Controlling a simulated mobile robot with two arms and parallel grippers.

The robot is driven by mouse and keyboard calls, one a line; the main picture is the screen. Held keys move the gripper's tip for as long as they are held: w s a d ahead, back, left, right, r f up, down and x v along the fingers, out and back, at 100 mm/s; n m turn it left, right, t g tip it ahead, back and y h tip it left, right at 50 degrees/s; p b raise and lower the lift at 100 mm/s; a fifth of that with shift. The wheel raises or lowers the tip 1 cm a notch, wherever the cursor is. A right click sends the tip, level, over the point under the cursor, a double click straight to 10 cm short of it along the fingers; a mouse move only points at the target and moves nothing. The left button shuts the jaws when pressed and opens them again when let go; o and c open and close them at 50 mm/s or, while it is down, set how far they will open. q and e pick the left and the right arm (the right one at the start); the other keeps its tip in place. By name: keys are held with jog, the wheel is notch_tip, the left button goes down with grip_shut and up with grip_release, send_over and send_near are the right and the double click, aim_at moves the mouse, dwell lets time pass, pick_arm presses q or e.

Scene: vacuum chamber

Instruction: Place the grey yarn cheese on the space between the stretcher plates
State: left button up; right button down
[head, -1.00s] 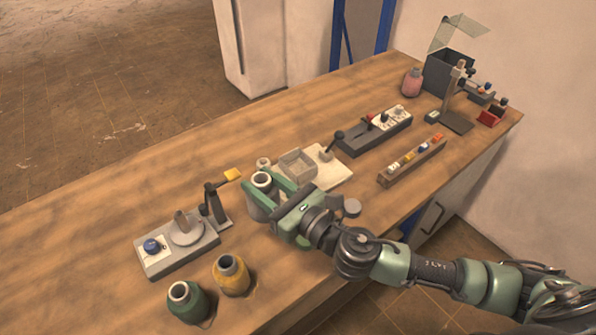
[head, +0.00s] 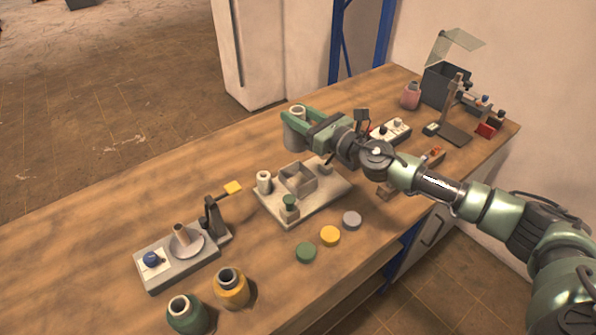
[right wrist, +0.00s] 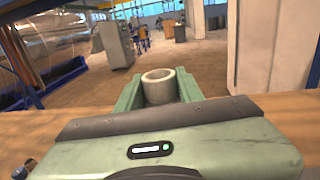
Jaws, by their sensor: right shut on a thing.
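The grey yarn cheese (head: 294,137) is a hollow cylinder held upright between the green fingers of my right gripper (head: 298,119), above the far side of the table. In the right wrist view the cheese (right wrist: 160,88) sits between both fingers. Below it and nearer to me is a cream board (head: 328,198) with grey upright plates (head: 298,178) around a small square space. I take these for the stretcher plates, but cannot be sure. The space looks empty. My left gripper is not in view.
A white spool (head: 264,182) and a green-topped post (head: 289,208) stand on the board. Green (head: 187,314) and yellow (head: 231,288) cheeses stand near left, beside a winder-like device (head: 180,255). Three coloured discs (head: 330,236) lie in front. The far-left tabletop is clear.

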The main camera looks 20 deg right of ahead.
notch_tip(320, 180, down, 15)
jog(key=b, duration=0.7)
jog(key=shift+b, duration=0.35)
jog(key=shift+f, duration=0.15)
jog(key=c, duration=0.9)
grip_release()
jog(key=b+v, duration=0.3)
jog(key=v, duration=0.9)
